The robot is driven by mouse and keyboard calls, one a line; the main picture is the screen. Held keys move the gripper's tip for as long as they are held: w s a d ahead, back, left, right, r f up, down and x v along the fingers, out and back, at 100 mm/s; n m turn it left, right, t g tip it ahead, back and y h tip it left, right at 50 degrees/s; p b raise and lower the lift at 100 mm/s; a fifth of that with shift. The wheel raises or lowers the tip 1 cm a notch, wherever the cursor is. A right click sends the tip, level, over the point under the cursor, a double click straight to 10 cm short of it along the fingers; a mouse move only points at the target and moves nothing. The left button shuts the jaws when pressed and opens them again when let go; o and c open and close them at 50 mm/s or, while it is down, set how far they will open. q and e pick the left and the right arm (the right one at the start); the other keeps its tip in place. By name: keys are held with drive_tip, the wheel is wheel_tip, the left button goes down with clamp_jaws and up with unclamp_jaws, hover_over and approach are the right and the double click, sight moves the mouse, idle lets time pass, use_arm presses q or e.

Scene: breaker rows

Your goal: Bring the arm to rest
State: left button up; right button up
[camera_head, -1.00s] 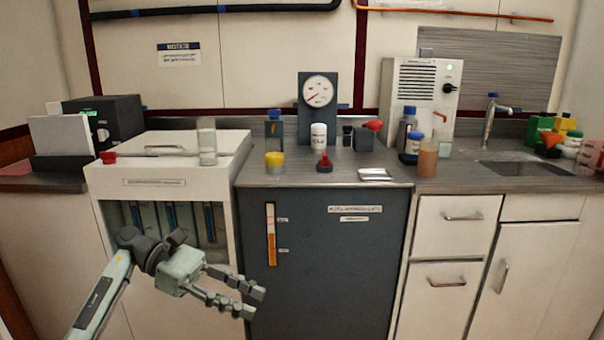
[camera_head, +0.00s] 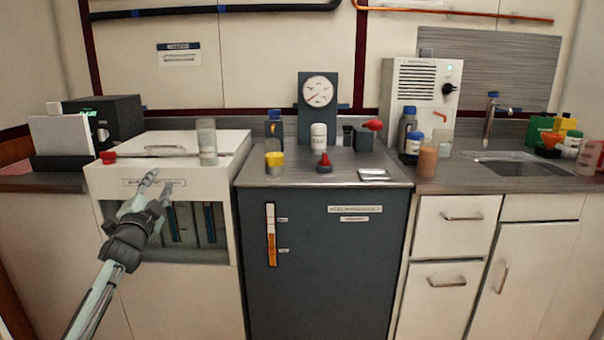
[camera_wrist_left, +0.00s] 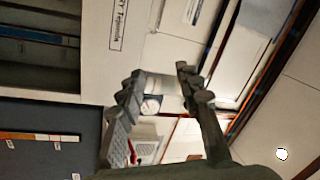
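My left gripper (camera_head: 161,181) is raised in front of the white cabinet (camera_head: 215,179) at the left, fingers pointing up. It overlaps the cabinet's upper front and part of its open bay in the head view; I cannot tell how far in front it is. In the left wrist view its two fingers (camera_wrist_left: 160,84) stand apart, with only background between them, so it is open and empty. My right gripper is in neither view.
A dark cabinet (camera_head: 330,270) stands right of the white one. The floor-side space before the right drawers (camera_head: 455,221) is clear.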

use_arm(q)
drive_tip(key=s+a+f+n+g+y, duration=0.1)
drive_tip(key=a+f+n+g, duration=0.3)
drive_tip(key=f, duration=0.3)
drive_tip(key=s+a+f+n+g+y, duration=0.1)
drive_tip(key=s+f+n+g, duration=0.1)
drive_tip(key=f+n+g, duration=0.45)
drive_tip(key=s+d+f+g, duration=0.15)
drive_tip(key=s+f, duration=0.25)
drive_tip(key=f, duration=0.4)
drive_tip(key=s+d+f+t+h, duration=0.1)
drive_tip(key=s+d+f, duration=0.1)
drive_tip(key=s+f, duration=0.4)
drive_tip(key=s+d+f+g, duration=0.1)
drive_tip(key=s+f, duration=0.2)
drive_tip(key=f, duration=0.6)
drive_tip(key=s+d+f+g, duration=0.2)
drive_tip(key=s+f, duration=0.5)
drive_tip(key=s, duration=0.5)
drive_tip(key=s+d+f+g+h, duration=0.1)
drive_tip(key=s+d+f+g, duration=0.1)
drive_tip(key=s+f, duration=0.5)
drive_tip(key=s+d+f+m+g, duration=0.1)
drive_tip(key=s+d+f, duration=0.3)
drive_tip(key=s, duration=1.4)
wheel_tip(320, 180, down, 4)
drive_tip(key=shift+s+d+f+g+h, duration=0.15)
drive_tip(key=shift+s+g+h, duration=0.2)
drive_tip(key=shift+g, duration=0.25)
